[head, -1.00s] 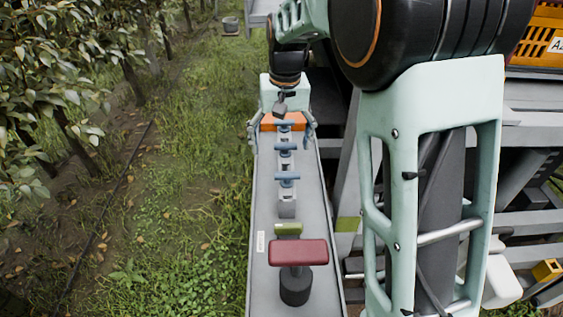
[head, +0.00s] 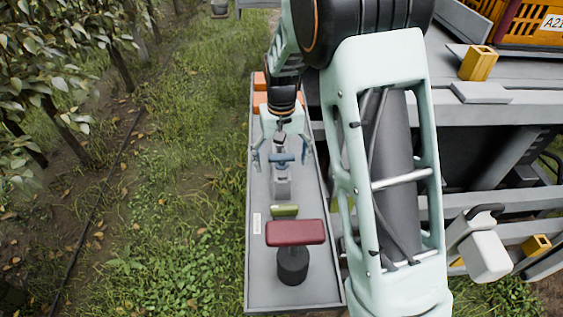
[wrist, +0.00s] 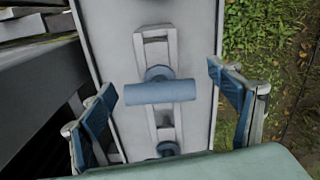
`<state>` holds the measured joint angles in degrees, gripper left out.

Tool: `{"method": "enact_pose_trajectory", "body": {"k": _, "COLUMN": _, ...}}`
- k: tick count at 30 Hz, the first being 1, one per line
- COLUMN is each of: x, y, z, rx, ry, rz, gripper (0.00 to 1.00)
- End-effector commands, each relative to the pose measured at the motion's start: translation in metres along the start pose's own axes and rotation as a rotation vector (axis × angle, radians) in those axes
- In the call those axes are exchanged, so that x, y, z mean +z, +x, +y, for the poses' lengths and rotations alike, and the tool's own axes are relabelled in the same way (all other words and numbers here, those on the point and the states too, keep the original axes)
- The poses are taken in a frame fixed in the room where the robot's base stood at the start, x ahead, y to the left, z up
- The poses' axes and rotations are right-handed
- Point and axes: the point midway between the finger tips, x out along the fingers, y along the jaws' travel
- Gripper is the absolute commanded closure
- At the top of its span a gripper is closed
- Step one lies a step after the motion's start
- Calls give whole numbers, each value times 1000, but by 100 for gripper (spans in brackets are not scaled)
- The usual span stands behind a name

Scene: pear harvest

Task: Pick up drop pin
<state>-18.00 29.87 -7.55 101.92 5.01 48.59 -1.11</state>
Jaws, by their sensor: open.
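A drop pin with a blue T-shaped handle (head: 280,160) stands in a grey slotted holder (head: 281,188) on a long grey tray. In the wrist view the same blue handle (wrist: 160,92) lies crosswise between the fingers, with no visible contact. The height above the handle is unclear.
Orange blocks (head: 260,98) lie at the far end. Grey machine framework (head: 480,125) runs along the right; grass lies left.

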Motion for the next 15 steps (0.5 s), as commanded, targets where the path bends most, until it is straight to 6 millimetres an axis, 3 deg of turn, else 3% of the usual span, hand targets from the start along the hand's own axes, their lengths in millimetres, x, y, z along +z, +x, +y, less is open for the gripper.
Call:
{"method": "enact_pose_trajectory", "body": {"k": 8, "x": 0, "y": 3, "z": 0, "rx": 0, "ry": 0, "rz": 1, "gripper": 18}}
{"method": "enact_pose_trajectory", "body": {"k": 15, "x": 0, "y": 3, "z": 0, "rx": 0, "ry": 0, "rz": 1, "gripper": 45}}
